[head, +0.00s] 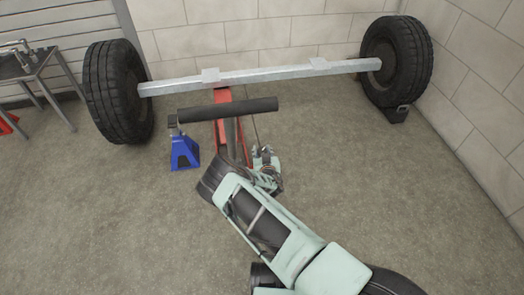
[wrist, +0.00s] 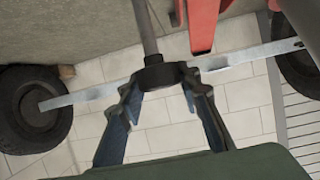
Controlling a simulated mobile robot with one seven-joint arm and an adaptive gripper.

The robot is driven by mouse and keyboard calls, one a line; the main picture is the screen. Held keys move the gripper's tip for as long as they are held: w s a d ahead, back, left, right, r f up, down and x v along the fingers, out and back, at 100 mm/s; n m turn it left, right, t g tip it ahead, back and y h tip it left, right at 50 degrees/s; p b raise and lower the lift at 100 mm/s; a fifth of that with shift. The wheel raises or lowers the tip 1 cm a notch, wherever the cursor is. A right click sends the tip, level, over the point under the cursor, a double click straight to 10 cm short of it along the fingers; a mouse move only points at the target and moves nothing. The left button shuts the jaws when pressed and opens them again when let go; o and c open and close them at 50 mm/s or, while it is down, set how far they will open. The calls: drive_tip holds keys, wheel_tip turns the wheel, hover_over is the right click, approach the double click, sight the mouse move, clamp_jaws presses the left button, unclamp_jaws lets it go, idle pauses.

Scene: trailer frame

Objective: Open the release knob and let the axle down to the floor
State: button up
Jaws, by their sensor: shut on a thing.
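The axle (head: 300,73) is a pale metal beam with a black tyre at each end, the left wheel (head: 117,92) and the right wheel (head: 397,56). A red floor jack (head: 222,108) stands under its middle, with a black crossbar handle (head: 228,110) in front. In the wrist view, a dark round release knob (wrist: 158,74) sits at the end of a grey rod (wrist: 145,28). My gripper (head: 266,158) is shut on this knob, with a finger on each side in the wrist view (wrist: 160,82). I cannot tell whether the tyres touch the floor.
A blue jack stand (head: 184,152) stands on the floor just left of the jack, in front of the axle. A metal table (head: 38,66) stands at the left. The front left floor is clear.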

drive_tip(key=shift+d, duration=0.1)
drive_tip(key=shift+w+d+r+n+g+y+p, duration=0.1)
drive_tip(key=shift+n+g+y+p, duration=0.45)
drive_tip(key=shift+n+y, duration=0.85)
drive_tip(key=shift+n+g+y, duration=0.45)
drive_tip(key=shift+n+y, duration=0.45)
drive_tip(key=shift+y, duration=0.2)
drive_tip(key=shift+n+g+y+b, duration=0.65)
drive_tip(key=shift+n+g+y, duration=0.5)
drive_tip(key=shift+n, duration=0.25)
drive_tip(key=shift+g, duration=0.25)
drive_tip(key=o, duration=1.2)
drive_tip(key=shift+a+y, duration=0.2)
drive_tip(key=shift+y, duration=0.05)
drive_tip(key=shift+c, duration=0.2)
drive_tip(key=shift+d, duration=0.1)
